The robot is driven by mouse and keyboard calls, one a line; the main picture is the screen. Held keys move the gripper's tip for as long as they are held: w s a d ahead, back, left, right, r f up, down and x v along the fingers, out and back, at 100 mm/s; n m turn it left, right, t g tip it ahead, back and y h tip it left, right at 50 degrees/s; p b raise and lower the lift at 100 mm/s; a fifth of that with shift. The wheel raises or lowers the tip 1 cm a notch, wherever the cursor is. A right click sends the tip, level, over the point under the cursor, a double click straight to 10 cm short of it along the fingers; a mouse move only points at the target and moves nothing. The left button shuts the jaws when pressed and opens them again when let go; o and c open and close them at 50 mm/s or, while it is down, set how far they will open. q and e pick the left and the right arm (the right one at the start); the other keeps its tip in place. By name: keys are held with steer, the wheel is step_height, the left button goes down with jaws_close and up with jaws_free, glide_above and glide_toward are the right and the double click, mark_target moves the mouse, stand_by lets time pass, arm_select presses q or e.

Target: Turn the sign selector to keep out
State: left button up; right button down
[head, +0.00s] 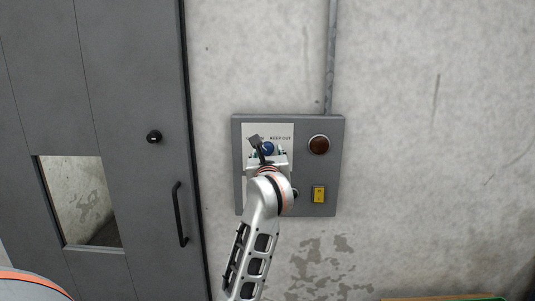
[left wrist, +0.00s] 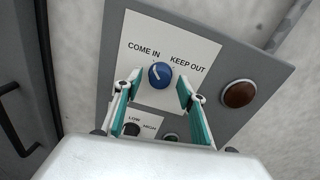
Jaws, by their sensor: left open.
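The sign selector is a blue round knob (left wrist: 160,74) on a white plate lettered COME IN at left and KEEP OUT at right. Its white mark points up and left, toward COME IN. In the head view the knob (head: 268,148) is partly hidden by my gripper. My left gripper (head: 266,151) is in front of the control panel (head: 334,127). In the left wrist view its two teal-padded fingers (left wrist: 155,95) are open, one on each side below the knob, with visible gaps between. My right gripper is not in view.
A dark red lamp (head: 319,145) and a yellow switch (head: 319,195) sit on the panel's right side. A LOW/HIGH dial (left wrist: 132,129) is below the selector. A grey door (head: 140,90) with a black handle (head: 180,214) stands left. The wall right of the panel is bare.

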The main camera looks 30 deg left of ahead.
arm_select(q)
steer(key=c, duration=1.1)
steer(key=shift+m, duration=0.3)
steer(key=m, duration=0.3)
steer(key=shift+m, duration=0.3)
steer(key=m, duration=0.4)
steer(key=shift+m, duration=0.3)
steer(key=m, duration=0.4)
steer(key=shift+f+m+t, duration=0.1)
steer(key=shift+m+t, duration=0.2)
steer(key=m, duration=0.4)
steer(key=shift+m+h, duration=0.3)
steer(key=shift+m, duration=0.1)
